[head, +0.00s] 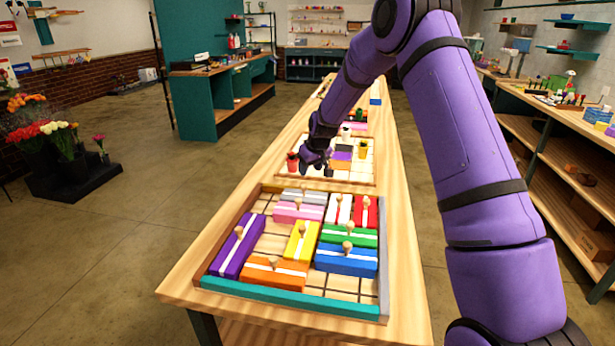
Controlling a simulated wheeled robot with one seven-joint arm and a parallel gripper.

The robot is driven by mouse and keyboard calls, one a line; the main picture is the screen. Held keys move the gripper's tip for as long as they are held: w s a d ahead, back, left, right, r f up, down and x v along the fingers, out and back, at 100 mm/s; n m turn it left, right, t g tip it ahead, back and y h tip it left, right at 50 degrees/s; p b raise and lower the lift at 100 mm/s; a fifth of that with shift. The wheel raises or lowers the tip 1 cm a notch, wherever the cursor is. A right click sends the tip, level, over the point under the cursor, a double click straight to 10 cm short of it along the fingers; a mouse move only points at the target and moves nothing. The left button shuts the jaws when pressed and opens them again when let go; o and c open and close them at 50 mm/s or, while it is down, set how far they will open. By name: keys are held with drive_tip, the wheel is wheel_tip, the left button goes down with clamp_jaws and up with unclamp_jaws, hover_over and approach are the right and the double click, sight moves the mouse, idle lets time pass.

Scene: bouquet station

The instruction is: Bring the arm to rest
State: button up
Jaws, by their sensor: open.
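My purple arm reaches in from the right over the wooden table (175,284). My gripper (316,172) hangs low over the near edge of a pale gridded board (352,177) in the middle of the table. It is open, and I see nothing held in it. The fingertips are small and dark here.
A wooden tray with a teal front edge (290,297) lies nearer me. It holds several knobbed blocks, including purple (237,249), orange (272,276) and blue (346,262) ones. Flower buckets (65,150) stand at left, a teal counter (222,90) behind, and shelving at right.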

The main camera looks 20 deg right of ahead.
drive_tip(key=shift+s+r, duration=0.25)
drive_tip(key=shift+r, duration=0.35)
drive_tip(key=s+a+r, duration=0.3)
drive_tip(key=s+r, duration=1.8)
drive_tip(key=r, duration=0.2)
drive_tip(key=s+a+r+m, duration=0.1)
drive_tip(key=s+r+m, duration=0.1)
drive_tip(key=s, duration=2.7)
drive_tip(key=shift+s+a+r+t+h, duration=0.15)
drive_tip(key=shift+r+t+h, duration=0.15)
drive_tip(key=shift+h, duration=0.1)
